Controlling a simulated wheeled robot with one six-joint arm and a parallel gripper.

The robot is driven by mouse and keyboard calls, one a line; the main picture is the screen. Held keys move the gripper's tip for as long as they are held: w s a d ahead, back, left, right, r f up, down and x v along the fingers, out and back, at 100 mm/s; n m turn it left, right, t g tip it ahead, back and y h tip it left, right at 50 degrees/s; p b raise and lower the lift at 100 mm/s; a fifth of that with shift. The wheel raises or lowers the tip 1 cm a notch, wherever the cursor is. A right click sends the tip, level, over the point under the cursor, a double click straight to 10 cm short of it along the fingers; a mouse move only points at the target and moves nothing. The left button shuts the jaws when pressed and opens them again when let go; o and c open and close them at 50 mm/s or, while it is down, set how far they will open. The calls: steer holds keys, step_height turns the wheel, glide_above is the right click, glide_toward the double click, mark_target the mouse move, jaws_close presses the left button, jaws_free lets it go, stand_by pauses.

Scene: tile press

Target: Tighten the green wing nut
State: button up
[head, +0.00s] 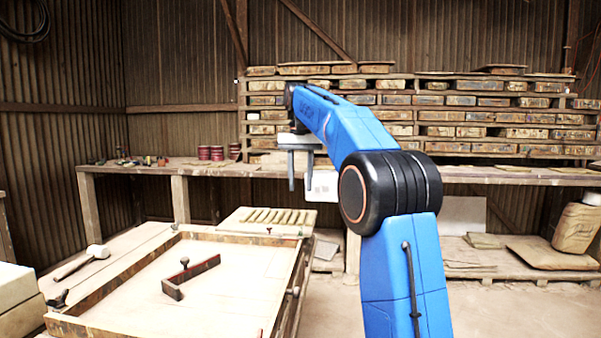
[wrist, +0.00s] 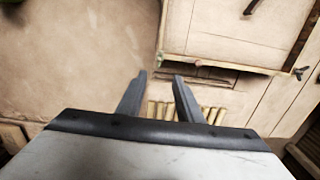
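A small pale knob (head: 294,291) sits on the frame's right side. A dark knob (wrist: 300,72) shows at a corner in the wrist view. My gripper (head: 300,186) hangs fingers down above and beyond the frame, apart from it. Its two fingers are apart with nothing between them in the wrist view (wrist: 159,78).
A mallet (head: 82,261) lies to the left.

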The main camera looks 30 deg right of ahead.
step_height(320, 180, up, 3)
steer(key=shift+r, duration=0.1)
stand_by(0.6)
steer(key=s+a+f+n+t, duration=0.1)
steer(key=s+a+f, duration=0.2)
steer(key=s, duration=0.4)
steer(key=s+a+f+n+t, duration=0.15)
steer(key=s+f, duration=0.25)
steer(key=s, duration=0.4)
steer(key=s+a+f+n, duration=0.1)
steer(key=s+a+f, duration=0.2)
steer(key=s, duration=0.4)
steer(key=s+a+f+n+t, duration=0.1)
steer(key=s+f, duration=0.9)
steer(key=f, duration=0.1)
steer(key=s+a+f+n+t, duration=0.1)
steer(key=s+a+f+n, duration=0.1)
steer(key=s+f, duration=0.8)
step_height(320, 180, down, 2)
steer(key=shift+s+a+f, duration=0.15)
steer(key=shift+a, duration=0.05)
